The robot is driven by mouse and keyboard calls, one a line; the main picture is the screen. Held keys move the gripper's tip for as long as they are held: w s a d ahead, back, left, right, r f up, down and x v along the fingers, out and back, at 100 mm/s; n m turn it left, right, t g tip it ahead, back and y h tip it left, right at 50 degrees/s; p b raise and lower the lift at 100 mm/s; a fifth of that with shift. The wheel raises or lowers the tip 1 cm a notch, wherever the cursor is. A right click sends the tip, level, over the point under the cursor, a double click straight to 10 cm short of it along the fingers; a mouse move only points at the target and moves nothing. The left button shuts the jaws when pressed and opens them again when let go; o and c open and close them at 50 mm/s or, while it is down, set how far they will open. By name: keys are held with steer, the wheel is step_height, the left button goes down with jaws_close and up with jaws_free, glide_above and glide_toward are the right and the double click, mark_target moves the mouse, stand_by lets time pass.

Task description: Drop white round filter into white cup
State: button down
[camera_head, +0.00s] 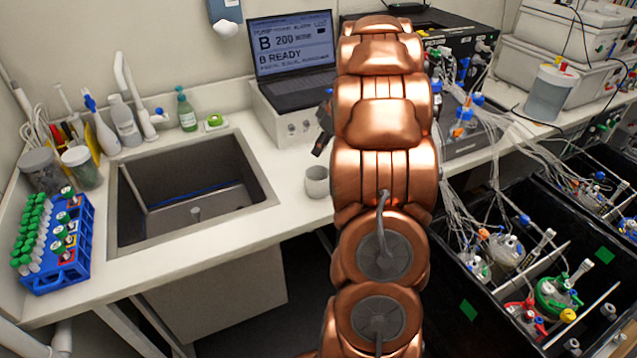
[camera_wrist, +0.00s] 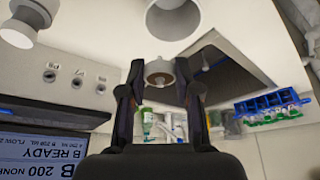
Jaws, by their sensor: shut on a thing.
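The white cup (camera_head: 317,182) stands upright on the counter between the sink and my arm. In the wrist view the cup (camera_wrist: 173,18) is at the top, its open mouth partly cut off by the frame. My gripper (camera_wrist: 160,82) is shut on the white round filter (camera_wrist: 160,72), which sits between the fingertips, apart from the cup in the picture. In the head view only a dark part of my gripper (camera_head: 323,130) shows at the left of my arm, above the cup. The filter is hidden there.
A sink (camera_head: 195,195) lies left of the cup. A laptop (camera_head: 293,45) stands on a white box (camera_head: 290,115) behind it. A blue tube rack (camera_head: 55,240) is at the far left. Bioreactor vessels and tubing (camera_head: 500,250) fill the right side.

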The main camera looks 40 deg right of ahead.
steer(key=shift+f, duration=0.65)
steer(key=c, duration=0.7)
jaws_free()
steer(key=shift+c, duration=0.2)
steer(key=shift+r, duration=0.1)
steer(key=v, duration=1.1)
steer(key=shift+s+r, duration=0.25)
steer(key=shift+r, duration=0.1)
